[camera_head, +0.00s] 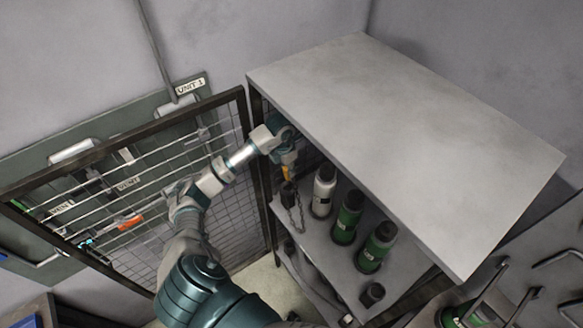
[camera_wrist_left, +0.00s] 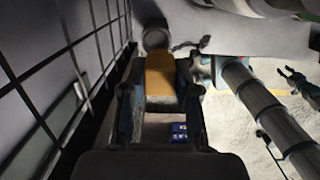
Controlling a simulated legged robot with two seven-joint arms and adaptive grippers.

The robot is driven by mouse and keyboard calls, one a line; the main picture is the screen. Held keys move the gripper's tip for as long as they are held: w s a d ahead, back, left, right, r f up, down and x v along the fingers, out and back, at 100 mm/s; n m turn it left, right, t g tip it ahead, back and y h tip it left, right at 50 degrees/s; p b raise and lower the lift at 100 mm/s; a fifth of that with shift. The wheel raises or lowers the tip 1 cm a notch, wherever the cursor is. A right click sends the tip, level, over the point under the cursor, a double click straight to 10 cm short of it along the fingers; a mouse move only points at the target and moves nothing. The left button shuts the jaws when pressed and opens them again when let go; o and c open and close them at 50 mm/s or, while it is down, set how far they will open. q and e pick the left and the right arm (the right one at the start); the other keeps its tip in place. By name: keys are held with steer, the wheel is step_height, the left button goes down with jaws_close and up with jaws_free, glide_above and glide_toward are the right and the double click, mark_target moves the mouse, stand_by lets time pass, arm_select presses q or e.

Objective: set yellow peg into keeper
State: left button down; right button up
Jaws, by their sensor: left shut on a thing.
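My left gripper (camera_head: 286,158) is at the front left corner of the shelf unit, just under its top board. It is shut on the yellow peg (camera_head: 287,172), which points downward. In the left wrist view the yellow peg (camera_wrist_left: 160,75) sits between the two fingers. A dark cylindrical piece (camera_head: 289,194) with a chain is right below the peg. In the left wrist view a round grey piece (camera_wrist_left: 155,38) lies just beyond the peg's end. I cannot tell which piece is the keeper, or whether the peg touches it.
The shelf top (camera_head: 400,140) overhangs close to my gripper. A white bottle (camera_head: 324,190) and green bottles (camera_head: 347,217) stand on the shelf below, right of the peg. An open mesh door (camera_head: 130,195) stands left of my arm. A chain (camera_head: 298,215) hangs there.

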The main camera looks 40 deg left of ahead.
arm_select(q)
steer(key=shift+a+f, duration=0.2)
steer(key=shift+f, duration=0.15)
steer(key=shift+w+a+f, duration=0.1)
steer(key=shift+a+f, duration=0.2)
steer(key=shift+f, duration=0.45)
steer(key=shift+a+f, duration=0.25)
steer(key=shift+f, duration=0.5)
steer(key=shift+d+f, duration=0.1)
steer(key=shift+f, duration=0.2)
steer(key=shift+d+r, duration=0.1)
steer(key=shift+d, duration=0.3)
steer(key=shift+a, duration=0.45)
steer(key=shift+d, duration=0.45)
arm_select(e)
steer(key=shift+a, duration=1.25)
